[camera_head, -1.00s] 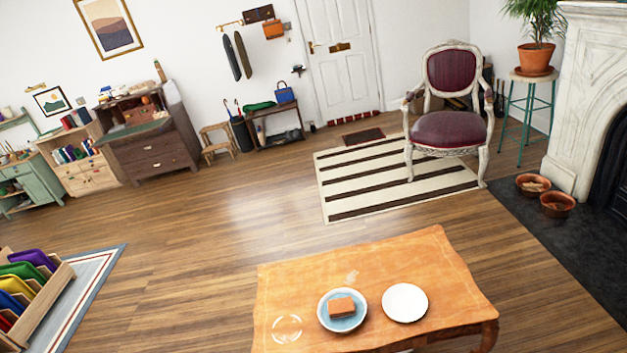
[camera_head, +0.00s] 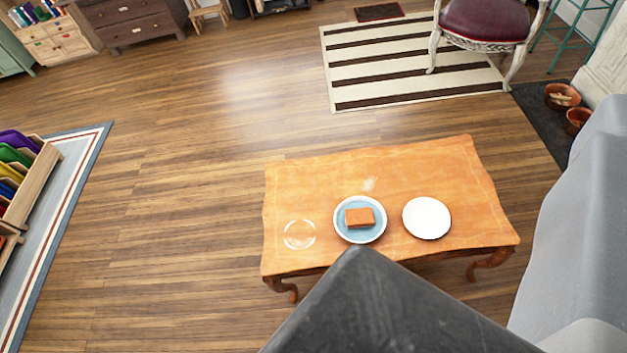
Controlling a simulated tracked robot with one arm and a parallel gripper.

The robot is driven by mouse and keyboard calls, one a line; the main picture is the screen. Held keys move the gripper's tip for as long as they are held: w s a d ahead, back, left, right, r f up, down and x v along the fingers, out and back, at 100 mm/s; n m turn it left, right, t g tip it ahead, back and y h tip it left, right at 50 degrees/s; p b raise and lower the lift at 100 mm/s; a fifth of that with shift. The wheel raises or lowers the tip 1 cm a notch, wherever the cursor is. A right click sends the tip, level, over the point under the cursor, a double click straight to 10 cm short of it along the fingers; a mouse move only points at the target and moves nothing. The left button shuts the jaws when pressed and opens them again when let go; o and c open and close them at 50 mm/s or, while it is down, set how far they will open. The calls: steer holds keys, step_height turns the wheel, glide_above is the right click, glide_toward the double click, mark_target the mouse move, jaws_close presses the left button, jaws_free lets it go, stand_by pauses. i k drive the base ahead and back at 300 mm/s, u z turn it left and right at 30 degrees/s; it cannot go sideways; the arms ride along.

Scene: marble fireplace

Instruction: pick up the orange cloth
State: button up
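The orange cloth (camera_head: 360,217) looks like a small folded block. It lies on a blue plate with a pale rim (camera_head: 345,233), on the wooden coffee table (camera_head: 420,165). A plain white plate (camera_head: 427,217) is just right of the blue one, apart from it. A dark grey part, probably of my arm or gripper, fills the bottom middle, in front of the table's near edge. No fingertips show, so I cannot tell whether the gripper is open or shut.
A pale ring mark (camera_head: 299,234) is on the table's left. A striped rug (camera_head: 400,65) and a maroon chair (camera_head: 487,20) are behind. A wooden rack of coloured items (camera_head: 30,180) stands at left. Wood floor (camera_head: 190,200) between rack and table is clear.

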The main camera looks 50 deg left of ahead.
mark_target(362, 217)
steer(key=u, duration=1.55)
steer(key=i, duration=1.05)
steer(key=u, duration=0.05)
